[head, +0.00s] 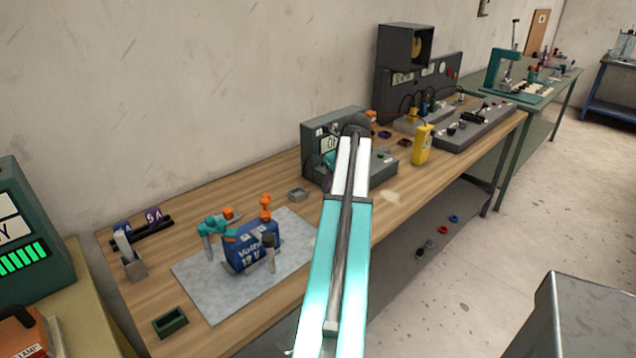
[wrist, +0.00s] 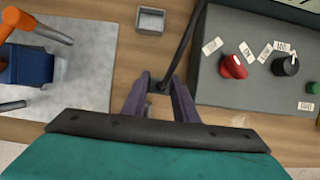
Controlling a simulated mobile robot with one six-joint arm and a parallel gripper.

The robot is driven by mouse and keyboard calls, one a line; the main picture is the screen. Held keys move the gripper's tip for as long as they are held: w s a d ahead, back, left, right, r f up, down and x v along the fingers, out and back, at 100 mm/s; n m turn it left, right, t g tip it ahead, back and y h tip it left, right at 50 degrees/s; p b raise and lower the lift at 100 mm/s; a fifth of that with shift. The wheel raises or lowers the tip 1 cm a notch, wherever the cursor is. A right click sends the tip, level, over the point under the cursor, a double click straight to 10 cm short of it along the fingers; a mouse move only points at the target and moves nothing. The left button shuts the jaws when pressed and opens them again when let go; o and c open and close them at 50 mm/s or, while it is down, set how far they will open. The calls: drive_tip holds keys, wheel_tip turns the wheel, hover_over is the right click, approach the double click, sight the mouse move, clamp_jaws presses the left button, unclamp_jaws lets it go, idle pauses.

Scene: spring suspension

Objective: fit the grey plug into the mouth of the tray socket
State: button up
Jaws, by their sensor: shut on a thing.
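My gripper (wrist: 160,80) points down over the wooden bench, its purple fingers shut on a small dark grey thing (wrist: 157,87), which looks like the grey plug. A dark cable (wrist: 183,40) runs from there to the upper right. In the head view my arm mostly hides the gripper, left of the tester; the plug cannot be made out there. The gripper is just left of the grey tester base (wrist: 214,85) in the wrist view. I cannot make out the tray socket's mouth for certain. A small square grey open box (wrist: 150,20) lies ahead of the fingers; it also shows in the head view (head: 298,194).
The tester (head: 330,128) carries a red knob (wrist: 233,66), a black knob (wrist: 286,64) and paper labels. A blue battery (head: 252,246) with orange and teal clamps stands on a grey mat (head: 205,285) to the left. A yellow meter (head: 421,146) stands farther right.

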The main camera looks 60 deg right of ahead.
drive_tip(key=shift+s+a+r, duration=0.1)
drive_tip(key=shift+s, duration=1.1)
